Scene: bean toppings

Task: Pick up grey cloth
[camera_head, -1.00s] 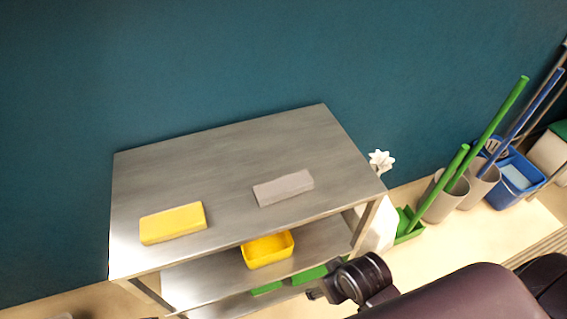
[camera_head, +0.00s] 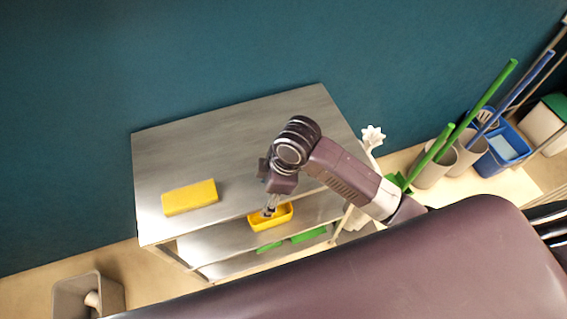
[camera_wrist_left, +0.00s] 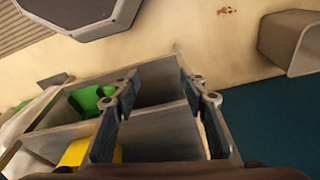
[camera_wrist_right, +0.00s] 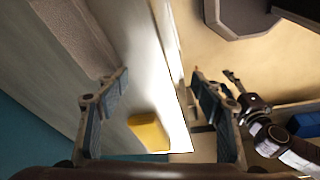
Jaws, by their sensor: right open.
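The grey cloth (camera_wrist_right: 75,35) is a flat grey block on the table's top shelf. It shows at the upper left of the right wrist view, partly cut off by the frame edge. In the head view my right arm hides it. My right gripper (camera_head: 268,210) points down near the front edge of the table, and its fingers are apart and empty in the right wrist view (camera_wrist_right: 160,82). The cloth lies left of and beyond its left finger there, not between the fingers. My left gripper (camera_wrist_left: 158,80) is open and empty in its wrist view.
The metal table (camera_head: 220,135) also bears a yellow block (camera_head: 190,197) on top. A yellow tub (camera_head: 284,217) and green items (camera_head: 308,235) are on lower shelves. A grey bin (camera_head: 68,300) stands at lower left, and buckets with handles (camera_head: 500,150) at right.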

